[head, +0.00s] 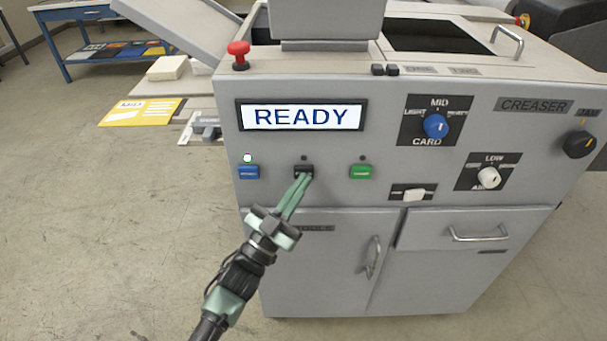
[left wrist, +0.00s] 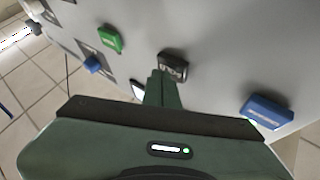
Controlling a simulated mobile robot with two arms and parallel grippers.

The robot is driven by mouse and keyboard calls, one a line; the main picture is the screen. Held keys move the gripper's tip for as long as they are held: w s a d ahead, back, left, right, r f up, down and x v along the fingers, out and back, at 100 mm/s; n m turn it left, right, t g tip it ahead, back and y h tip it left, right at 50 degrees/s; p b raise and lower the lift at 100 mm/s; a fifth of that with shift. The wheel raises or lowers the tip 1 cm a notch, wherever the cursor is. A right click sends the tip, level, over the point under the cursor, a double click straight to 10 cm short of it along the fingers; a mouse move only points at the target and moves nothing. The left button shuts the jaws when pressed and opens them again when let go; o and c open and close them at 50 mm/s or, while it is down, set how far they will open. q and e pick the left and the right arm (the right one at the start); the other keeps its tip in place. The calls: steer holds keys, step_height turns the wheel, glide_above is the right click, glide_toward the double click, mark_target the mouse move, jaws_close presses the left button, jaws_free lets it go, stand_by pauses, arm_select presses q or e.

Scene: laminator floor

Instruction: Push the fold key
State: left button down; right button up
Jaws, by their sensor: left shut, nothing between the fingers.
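A row of three keys sits below the display on the grey machine front: a blue key (head: 249,172), a black key (head: 304,169) and a green key (head: 361,172). The black key (left wrist: 174,66) carries white lettering in the left wrist view, too small to read surely; it is the likely fold key. My left gripper (head: 302,179) is shut and empty, its fingertips at the lower edge of the black key and hiding part of it. I cannot tell whether they touch. The left wrist view also shows the green key (left wrist: 110,38) and the blue key (left wrist: 267,111). My right gripper is not in view.
The display (head: 303,115) reads READY. The lamp (head: 247,158) above the blue key is lit; those above the black and green keys are dark. A red stop button (head: 239,52), a blue knob (head: 435,126) and a white rocker switch (head: 413,194) are nearby.

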arm_select(q)
steer(key=shift+w, duration=0.2)
steer(key=shift+s, duration=0.15)
steer(key=shift+s+p, duration=0.35)
steer(key=shift+s, duration=0.25)
steer(key=shift+s, duration=0.1)
steer(key=shift+s+p, duration=1.25)
steer(key=shift+s, duration=1.7)
